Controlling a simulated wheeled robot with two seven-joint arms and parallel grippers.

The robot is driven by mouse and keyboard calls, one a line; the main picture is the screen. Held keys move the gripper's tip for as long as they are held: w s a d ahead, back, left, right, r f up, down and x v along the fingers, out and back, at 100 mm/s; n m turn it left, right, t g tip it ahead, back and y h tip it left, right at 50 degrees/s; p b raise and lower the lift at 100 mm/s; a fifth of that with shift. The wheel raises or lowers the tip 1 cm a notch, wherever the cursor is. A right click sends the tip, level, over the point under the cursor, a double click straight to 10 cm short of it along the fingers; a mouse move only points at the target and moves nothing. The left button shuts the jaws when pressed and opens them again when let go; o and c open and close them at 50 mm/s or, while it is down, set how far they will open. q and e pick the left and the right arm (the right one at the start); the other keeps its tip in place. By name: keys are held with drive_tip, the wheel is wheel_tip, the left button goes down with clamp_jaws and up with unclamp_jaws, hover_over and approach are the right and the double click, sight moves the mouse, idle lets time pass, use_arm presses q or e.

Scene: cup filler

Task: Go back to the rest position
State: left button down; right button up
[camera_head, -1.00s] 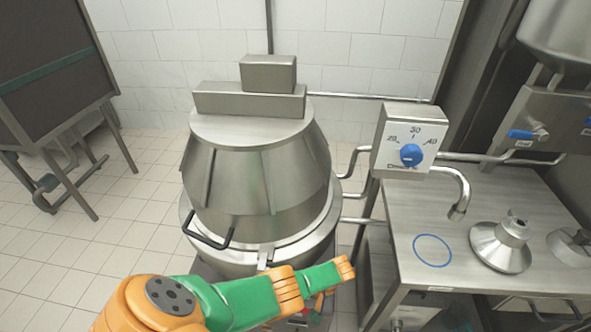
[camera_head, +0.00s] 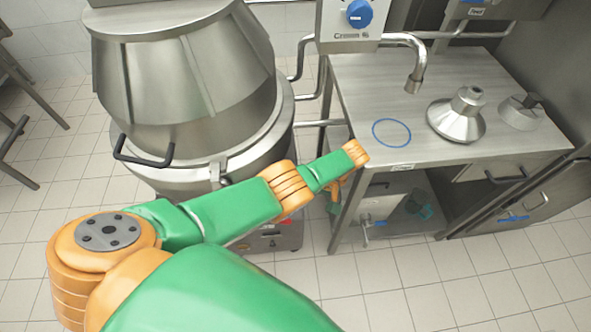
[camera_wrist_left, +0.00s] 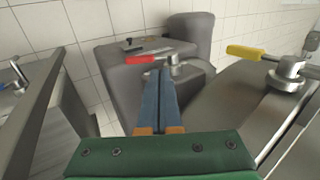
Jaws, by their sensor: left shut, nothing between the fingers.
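My left arm (camera_head: 230,215), green and orange, comes in from the left in the head view and reaches toward the front left corner of the steel table. Its gripper is mostly hidden below the wrist there. In the left wrist view my left gripper (camera_wrist_left: 161,73) has its two blue fingers together, with nothing between them. Behind the fingertips is a valve with a red handle (camera_wrist_left: 148,60). I cannot tell whether they touch it. My right gripper is in neither view.
A large steel vessel (camera_head: 175,80) with a black handle stands behind my left arm. The steel table (camera_head: 365,95) carries a blue ring mark, a metal funnel (camera_head: 457,117) and a tap (camera_head: 416,75). A yellow-handled valve (camera_wrist_left: 258,52) is at right in the wrist view. Tiled floor is open in front.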

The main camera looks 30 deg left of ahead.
use_arm(q)
drive_tip(key=s+d+f+m+t+h+p, duration=0.15)
drive_tip(key=s+f+m+h+p, duration=0.35)
drive_tip(key=s+f, duration=1.15)
drive_tip(key=s+a+f+m+t+b, duration=0.1)
drive_tip(key=s+a+f+m+t, duration=0.2)
drive_tip(key=s, duration=0.8)
drive_tip(key=shift+f+m+b, duration=0.3)
drive_tip(key=shift+f+m, duration=0.15)
drive_tip(key=shift+m, duration=0.35)
drive_tip(key=shift+s, duration=0.1)
